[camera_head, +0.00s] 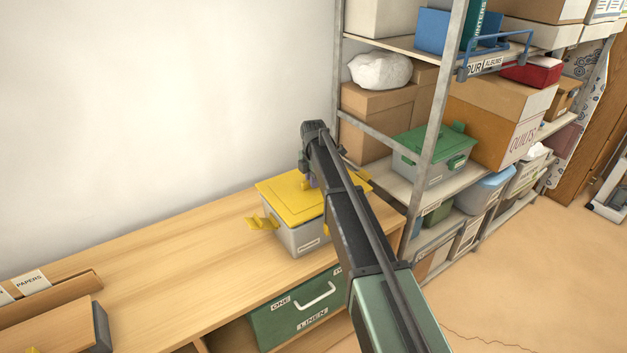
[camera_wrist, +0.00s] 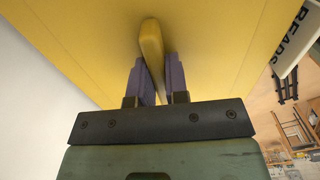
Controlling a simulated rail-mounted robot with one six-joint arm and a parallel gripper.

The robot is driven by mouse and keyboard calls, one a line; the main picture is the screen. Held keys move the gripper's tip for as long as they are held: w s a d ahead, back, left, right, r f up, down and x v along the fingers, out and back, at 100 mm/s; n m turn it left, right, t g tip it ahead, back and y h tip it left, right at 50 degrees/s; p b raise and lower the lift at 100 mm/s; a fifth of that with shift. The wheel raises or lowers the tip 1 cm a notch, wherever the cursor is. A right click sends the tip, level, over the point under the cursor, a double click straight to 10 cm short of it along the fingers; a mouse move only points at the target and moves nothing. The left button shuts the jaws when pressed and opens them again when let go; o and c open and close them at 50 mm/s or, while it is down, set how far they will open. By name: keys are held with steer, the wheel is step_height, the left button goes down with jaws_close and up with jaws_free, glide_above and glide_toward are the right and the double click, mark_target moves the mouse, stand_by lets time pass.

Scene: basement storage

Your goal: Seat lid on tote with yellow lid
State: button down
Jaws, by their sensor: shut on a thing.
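The yellow lid (camera_head: 287,203) lies flat over the top of the grey tote (camera_head: 296,237) on the wooden bench. I cannot tell whether its rim is fully down on the tote. A yellow latch (camera_head: 262,222) sticks out at the tote's left side, folded outward. My gripper (camera_head: 308,183) is above the lid, partly hidden by my arm. In the wrist view, my gripper's purple fingers (camera_wrist: 152,78) are shut on the lid's upright handle (camera_wrist: 151,45), and the lid's yellow face (camera_wrist: 80,40) fills most of the picture. My arm hides the tote's right part.
The wooden bench (camera_head: 175,260) is clear left of the tote. A papers tray (camera_head: 50,300) stands at its left end. A green linen drawer (camera_head: 295,310) is below. A metal shelf post (camera_head: 440,100) and a green-lidded tote (camera_head: 432,150) stand to the right.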

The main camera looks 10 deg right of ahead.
steer(key=shift+f, duration=0.2)
stand_by(0.5)
steer(key=shift+f+b, duration=0.35)
steer(key=shift+b, duration=0.2)
steer(key=shift+f+b, duration=0.3)
stand_by(0.4)
steer(key=c, duration=1.1)
jaws_free()
steer(key=shift+o, duration=0.2)
step_height(320, 180, up, 7)
steer(key=p, duration=0.7)
steer(key=shift+r, duration=0.15)
